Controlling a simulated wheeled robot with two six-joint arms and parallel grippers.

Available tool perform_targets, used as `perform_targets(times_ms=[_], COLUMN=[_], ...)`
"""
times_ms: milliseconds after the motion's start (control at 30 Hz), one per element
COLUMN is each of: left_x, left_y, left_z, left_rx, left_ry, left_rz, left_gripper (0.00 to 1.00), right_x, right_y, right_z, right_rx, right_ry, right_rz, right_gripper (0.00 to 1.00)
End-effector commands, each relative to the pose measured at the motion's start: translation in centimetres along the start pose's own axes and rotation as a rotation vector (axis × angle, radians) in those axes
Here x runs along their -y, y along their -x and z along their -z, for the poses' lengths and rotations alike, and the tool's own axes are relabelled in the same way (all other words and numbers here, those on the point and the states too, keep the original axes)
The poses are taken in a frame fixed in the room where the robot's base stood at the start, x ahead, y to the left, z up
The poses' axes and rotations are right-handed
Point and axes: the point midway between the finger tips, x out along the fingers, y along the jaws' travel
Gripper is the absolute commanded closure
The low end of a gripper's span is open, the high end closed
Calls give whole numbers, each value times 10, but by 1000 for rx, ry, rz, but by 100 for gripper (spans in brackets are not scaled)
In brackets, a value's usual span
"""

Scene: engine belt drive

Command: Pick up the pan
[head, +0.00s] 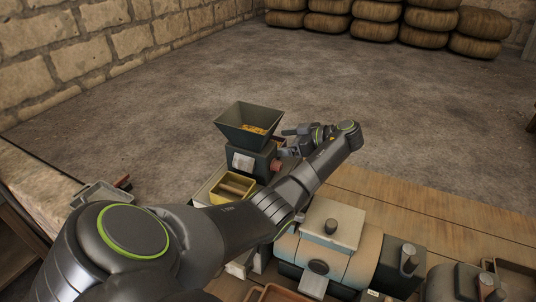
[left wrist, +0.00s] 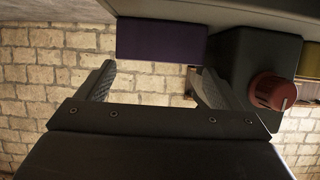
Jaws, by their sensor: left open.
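A shallow grey pan-like tray (head: 100,193) lies at the far left end of the bench, partly cut off by my arm. I cannot tell for sure that it is the pan. My left gripper (head: 288,140) is beside the dark machine with a hopper, well to the right of that tray. In the left wrist view the two fingers (left wrist: 156,88) stand apart with nothing between them. A red knob (left wrist: 272,92) on the machine's dark body shows right of the fingers. My right gripper is not in view.
The hopper (head: 247,117) holds yellow grain-like bits, with a yellow box (head: 233,187) below it. A blue and tan motor-like machine (head: 325,252) stands front right. A brown tray (head: 512,277) lies at the right edge. Bare wooden bench top (head: 400,200) lies right of my arm.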

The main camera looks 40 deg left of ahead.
Motion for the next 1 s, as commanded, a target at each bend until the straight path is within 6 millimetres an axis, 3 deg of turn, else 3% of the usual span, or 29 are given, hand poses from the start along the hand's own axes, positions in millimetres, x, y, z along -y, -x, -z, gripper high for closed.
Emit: perform_targets(times_ms=[167,500,800,1000], left_x=[0,0,-1,-1], left_y=[-8,-50,-54,-54], left_z=[3,3,0,0], left_rx=[-1,-2,1,0], left_ry=[-2,-1,0,0], left_rz=[0,2,-1,0], left_gripper=[13,13,13,39], right_x=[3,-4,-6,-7], right_y=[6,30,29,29], right_z=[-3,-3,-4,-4], right_rx=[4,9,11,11], right_ry=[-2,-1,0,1], right_rz=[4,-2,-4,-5], right_gripper=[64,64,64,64])
